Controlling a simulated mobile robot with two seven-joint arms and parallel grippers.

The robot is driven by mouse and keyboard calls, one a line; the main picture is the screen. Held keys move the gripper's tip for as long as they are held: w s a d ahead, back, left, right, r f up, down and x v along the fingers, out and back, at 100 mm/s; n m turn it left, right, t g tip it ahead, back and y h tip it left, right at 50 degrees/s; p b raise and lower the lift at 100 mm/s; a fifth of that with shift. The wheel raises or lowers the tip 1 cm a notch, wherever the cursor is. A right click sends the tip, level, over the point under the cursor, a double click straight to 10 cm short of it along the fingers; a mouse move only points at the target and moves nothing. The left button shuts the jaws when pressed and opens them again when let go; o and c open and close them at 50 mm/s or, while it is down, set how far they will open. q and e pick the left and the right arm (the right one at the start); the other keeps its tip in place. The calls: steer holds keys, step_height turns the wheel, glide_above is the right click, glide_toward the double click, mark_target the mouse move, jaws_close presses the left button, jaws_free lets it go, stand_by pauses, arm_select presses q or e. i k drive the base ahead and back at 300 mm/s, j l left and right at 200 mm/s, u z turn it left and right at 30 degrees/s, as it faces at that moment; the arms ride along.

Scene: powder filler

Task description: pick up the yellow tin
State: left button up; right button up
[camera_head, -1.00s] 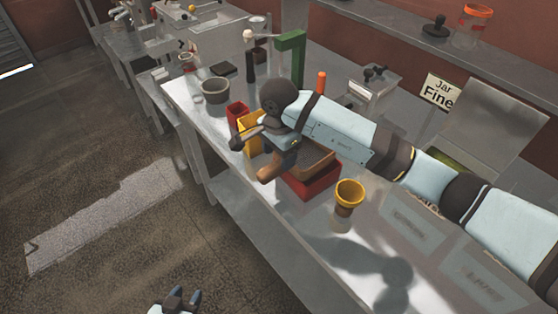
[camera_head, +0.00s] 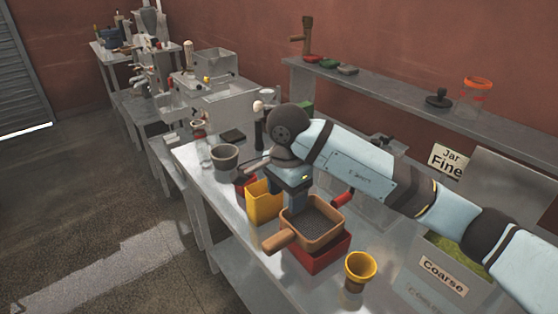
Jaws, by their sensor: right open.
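The yellow tin (camera_head: 264,203) is an open, upright, box-shaped container on the metal bench, left of centre. My right gripper (camera_head: 296,194) points down just right of the tin, close to its right side and near a wooden-framed sieve. Its fingers are dark and partly merge with the things behind, but it is open, with nothing seen held. I cannot tell whether it touches the tin. The wrist above hides part of the tin's surroundings. My left gripper is out of view.
The sieve (camera_head: 313,221) sits over a red tin (camera_head: 322,256), its handle sticking out to the left. A yellow-rimmed cup (camera_head: 360,268) stands nearer the front. A grey bowl (camera_head: 224,157) and another red tin (camera_head: 243,184) are behind the yellow tin. A wall shelf (camera_head: 400,105) runs behind.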

mark_target(263, 207)
steer(key=k+j, duration=0.15)
steer(key=k, duration=0.35)
steer(key=k+j, duration=0.15)
steer(key=k, duration=0.3)
